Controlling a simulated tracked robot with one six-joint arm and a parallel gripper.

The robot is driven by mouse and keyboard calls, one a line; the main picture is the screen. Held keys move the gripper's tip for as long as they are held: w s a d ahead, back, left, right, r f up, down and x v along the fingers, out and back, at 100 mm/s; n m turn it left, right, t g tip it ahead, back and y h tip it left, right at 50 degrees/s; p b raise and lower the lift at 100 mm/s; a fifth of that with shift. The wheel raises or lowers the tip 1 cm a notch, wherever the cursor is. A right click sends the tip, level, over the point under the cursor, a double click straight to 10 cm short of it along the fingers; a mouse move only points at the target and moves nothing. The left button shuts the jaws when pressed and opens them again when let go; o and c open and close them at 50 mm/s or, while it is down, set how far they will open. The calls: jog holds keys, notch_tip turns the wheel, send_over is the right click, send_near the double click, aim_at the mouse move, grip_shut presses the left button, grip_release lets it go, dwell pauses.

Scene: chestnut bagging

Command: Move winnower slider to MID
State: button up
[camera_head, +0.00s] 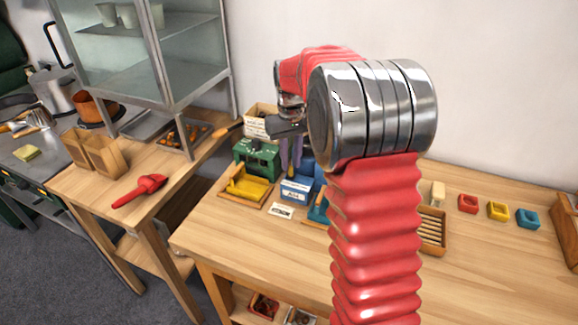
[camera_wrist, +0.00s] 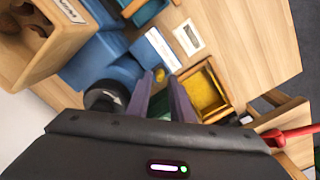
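A blue machine (camera_head: 297,188) with a white label on its front stands on the wooden table; I take it to be the winnower. In the wrist view its blue body (camera_wrist: 103,62) shows with a black round part and the white label. A small yellow knob (camera_wrist: 160,73), perhaps the slider, shows between my fingertips. My gripper (camera_head: 291,164) points down over the machine with two purple fingers. In the wrist view my gripper (camera_wrist: 160,77) has its fingers apart, one on each side of the knob. I cannot tell whether they touch it. The slider's position marks are not readable.
A green machine (camera_head: 257,157) and a wooden tray with a yellow insert (camera_head: 248,187) stand at the left. A small white card (camera_head: 280,211) lies in front. A wooden box (camera_wrist: 45,45) is close by in the wrist view. The table's front is mostly clear.

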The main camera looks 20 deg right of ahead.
aim_at(291, 172)
jog(key=shift+f, duration=1.2)
jog(key=shift+c, duration=0.4)
grip_shut()
